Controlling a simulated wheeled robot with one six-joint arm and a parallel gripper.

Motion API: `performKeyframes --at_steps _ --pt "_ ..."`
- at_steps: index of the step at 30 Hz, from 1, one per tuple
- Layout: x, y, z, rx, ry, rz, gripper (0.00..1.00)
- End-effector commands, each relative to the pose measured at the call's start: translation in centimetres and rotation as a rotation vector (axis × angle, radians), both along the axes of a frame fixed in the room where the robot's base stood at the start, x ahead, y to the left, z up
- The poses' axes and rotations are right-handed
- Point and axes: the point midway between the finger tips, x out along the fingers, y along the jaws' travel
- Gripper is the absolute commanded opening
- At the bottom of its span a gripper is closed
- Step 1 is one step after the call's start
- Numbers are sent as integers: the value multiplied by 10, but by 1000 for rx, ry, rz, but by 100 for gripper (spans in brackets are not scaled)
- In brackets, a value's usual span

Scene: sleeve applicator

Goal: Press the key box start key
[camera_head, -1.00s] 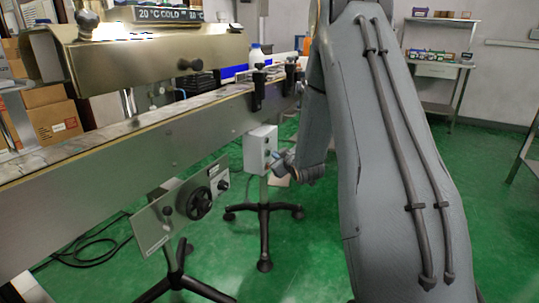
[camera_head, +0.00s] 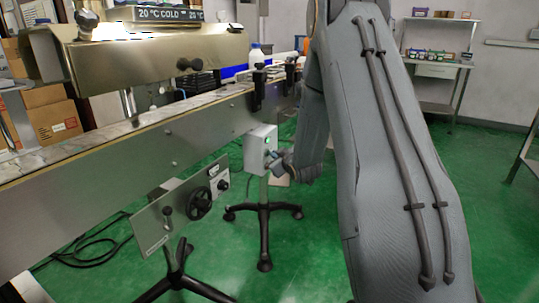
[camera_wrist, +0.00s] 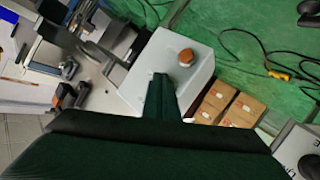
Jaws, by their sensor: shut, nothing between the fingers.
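The key box (camera_head: 256,148) is a pale box on a black-footed stand, beside the conveyor in the head view. A small green spot shows on its right-hand face. In the wrist view the key box (camera_wrist: 150,62) has a round orange-red button (camera_wrist: 186,57) on it. My gripper (camera_wrist: 160,76) is shut and empty, its dark fingertips over the box face, to the left of and below that button. In the head view my gripper (camera_head: 274,160) is at the box's right-hand face, seemingly touching it. The fingertips cover whatever is under them, so the start key is not clearly visible.
The conveyor (camera_head: 120,160) runs close along the left, with a control panel (camera_head: 185,207) and black handwheel below it. Cables (camera_wrist: 262,58) lie on the green floor, and cardboard boxes (camera_wrist: 228,104) are near. The floor in front of the stand is clear.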

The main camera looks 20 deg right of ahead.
Motion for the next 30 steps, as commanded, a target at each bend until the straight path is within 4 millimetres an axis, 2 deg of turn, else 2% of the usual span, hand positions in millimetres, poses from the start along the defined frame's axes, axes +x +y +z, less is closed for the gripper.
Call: performKeyframes --at_steps 14,30 --pt "1 1 0 0 -1 0 0" --pt "-12 -9 0 0 0 1 0"
